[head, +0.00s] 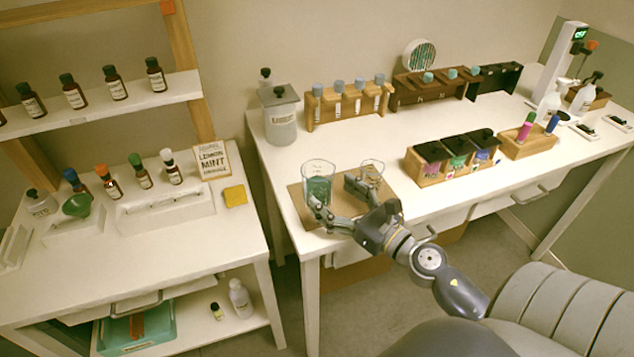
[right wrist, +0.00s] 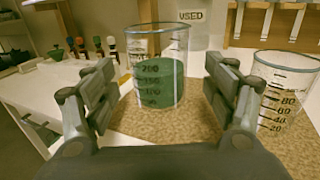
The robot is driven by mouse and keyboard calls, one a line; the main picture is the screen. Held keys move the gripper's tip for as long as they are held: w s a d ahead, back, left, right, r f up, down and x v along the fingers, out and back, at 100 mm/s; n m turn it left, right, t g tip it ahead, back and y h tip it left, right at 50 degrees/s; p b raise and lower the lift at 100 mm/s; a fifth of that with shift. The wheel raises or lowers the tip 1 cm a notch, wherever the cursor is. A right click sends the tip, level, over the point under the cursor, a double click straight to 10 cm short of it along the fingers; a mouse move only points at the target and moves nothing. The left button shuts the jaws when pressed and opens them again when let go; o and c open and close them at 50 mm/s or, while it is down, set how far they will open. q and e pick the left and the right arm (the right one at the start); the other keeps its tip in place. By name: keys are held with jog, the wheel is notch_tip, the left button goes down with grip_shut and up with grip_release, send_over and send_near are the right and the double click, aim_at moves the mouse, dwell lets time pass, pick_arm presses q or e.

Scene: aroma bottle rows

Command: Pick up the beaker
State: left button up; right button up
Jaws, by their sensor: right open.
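A clear glass beaker (head: 318,186) with green liquid and dark volume marks stands upright at the left of a brown mat (head: 296,206) on the right-hand table. In the right wrist view the beaker (right wrist: 160,80) shows between the two fingers, with a gap on each side. My right gripper (head: 340,203) is open and empty at the mat; its fingers also show in the right wrist view (right wrist: 160,95). A second, smaller beaker (right wrist: 282,92) without visible coloured liquid stands to the right, partly behind a finger in the head view. My left gripper is not in view.
A grey lidded jar (head: 281,122) labelled "USED" stands behind the mat. A wooden box (head: 428,170) with black-lidded compartments stands right of the mat. Bare white tabletop lies between them.

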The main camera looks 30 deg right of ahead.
aim_at(328, 193)
jog(key=w+p, duration=0.1)
jog(key=w, duration=0.1)
jog(key=w+a+p, duration=0.1)
jog(key=w, duration=0.1)
jog(key=shift+w, duration=0.3)
jog(key=shift+w+f, duration=0.1)
jog(key=shift+w, duration=0.2)
jog(key=shift+w+f, duration=0.1)
jog(key=c, duration=0.8)
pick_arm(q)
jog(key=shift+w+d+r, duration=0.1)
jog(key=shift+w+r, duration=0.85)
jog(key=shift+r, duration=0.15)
pick_arm(e)
jog(key=c, duration=0.6)
